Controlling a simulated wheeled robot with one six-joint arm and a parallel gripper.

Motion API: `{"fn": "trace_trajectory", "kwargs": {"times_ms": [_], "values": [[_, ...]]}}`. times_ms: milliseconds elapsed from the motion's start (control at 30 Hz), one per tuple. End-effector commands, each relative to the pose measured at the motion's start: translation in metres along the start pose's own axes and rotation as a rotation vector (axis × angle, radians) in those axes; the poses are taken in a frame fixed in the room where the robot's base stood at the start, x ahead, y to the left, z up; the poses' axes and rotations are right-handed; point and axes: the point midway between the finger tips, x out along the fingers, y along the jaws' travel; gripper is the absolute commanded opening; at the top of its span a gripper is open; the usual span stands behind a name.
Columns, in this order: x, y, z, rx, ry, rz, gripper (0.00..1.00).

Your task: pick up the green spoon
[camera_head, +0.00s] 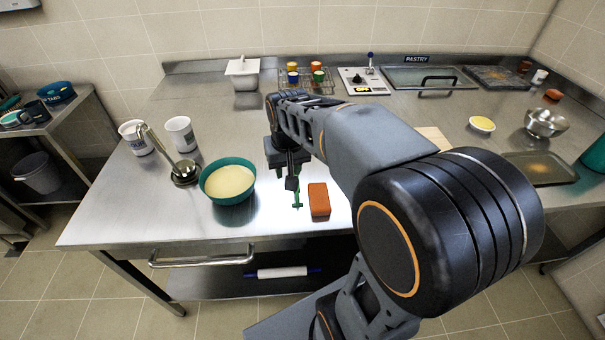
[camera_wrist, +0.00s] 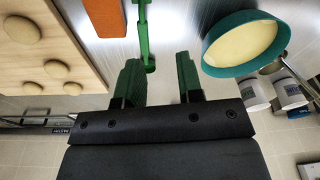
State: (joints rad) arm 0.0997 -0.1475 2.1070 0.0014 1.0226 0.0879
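The green spoon (camera_head: 297,197) lies on the steel counter, just left of an orange block, partly hidden behind my gripper in the head view. In the wrist view the green spoon (camera_wrist: 144,35) runs down from the top edge, and its near end lies close to the gap between my fingertips, nearer the left finger. My gripper (camera_wrist: 158,62) is open, with two green fingers apart and nothing between them that I can see held. In the head view my gripper (camera_head: 292,181) points down over the spoon; its exact height is unclear.
The orange block (camera_head: 319,199) lies close right of the spoon. A teal bowl (camera_head: 229,181) with yellow contents stands left. Farther left are a ladle (camera_head: 184,170) and white mugs (camera_head: 181,134). A wooden board (camera_wrist: 45,60) with round pieces shows in the wrist view.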

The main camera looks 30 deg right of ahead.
Motion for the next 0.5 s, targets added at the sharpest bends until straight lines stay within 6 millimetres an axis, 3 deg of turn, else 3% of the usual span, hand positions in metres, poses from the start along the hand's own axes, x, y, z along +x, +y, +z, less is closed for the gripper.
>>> {"fn": "trace_trajectory", "kwargs": {"times_ms": [33, 200, 333, 500], "values": [[0.0, 0.007, -0.02, 0.036, -0.03, 0.006, 0.34], [0.013, 0.027, -0.066, 0.131, -0.101, 0.021, 0.34], [0.023, 0.04, -0.086, 0.179, -0.136, 0.028, 0.34], [0.043, 0.048, -0.095, 0.207, -0.159, 0.032, 0.34]]}}
